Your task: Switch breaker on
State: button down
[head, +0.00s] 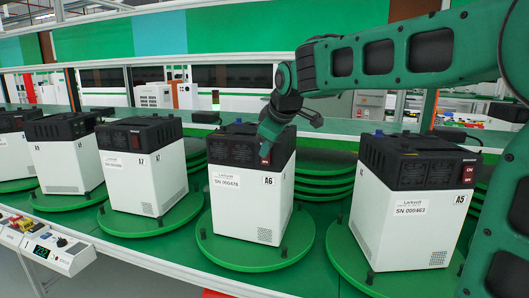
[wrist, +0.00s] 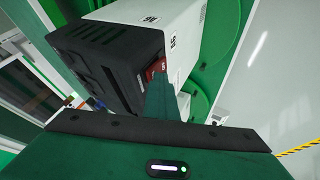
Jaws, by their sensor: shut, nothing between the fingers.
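The unit labelled A6 (head: 241,207), a white box with a black top, stands upright on a green round turntable (head: 257,258). Its red breaker switch (wrist: 157,68) is on the black top section near the corner, partly hidden by my finger in the wrist view. My gripper (head: 271,133) is at the front right of the A6 black top, in front of the breaker. In the wrist view my shut fingers (wrist: 160,88) reach up to the red switch, at or very near it. I cannot tell which position this breaker is in.
The unit A5 (head: 396,238) stands to the right with a red breaker (head: 468,174). The unit A7 (head: 137,185) stands to the left, with more units beyond. A power strip with a display (head: 50,246) sits at lower left. Stacked green discs (head: 325,175) lie behind A6.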

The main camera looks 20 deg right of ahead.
jog(key=shift+r, duration=0.15)
jog(key=shift+r, duration=0.65)
jog(key=v, duration=1.2)
jog(key=shift+a, duration=0.6)
jog(key=shift+f, duration=0.1)
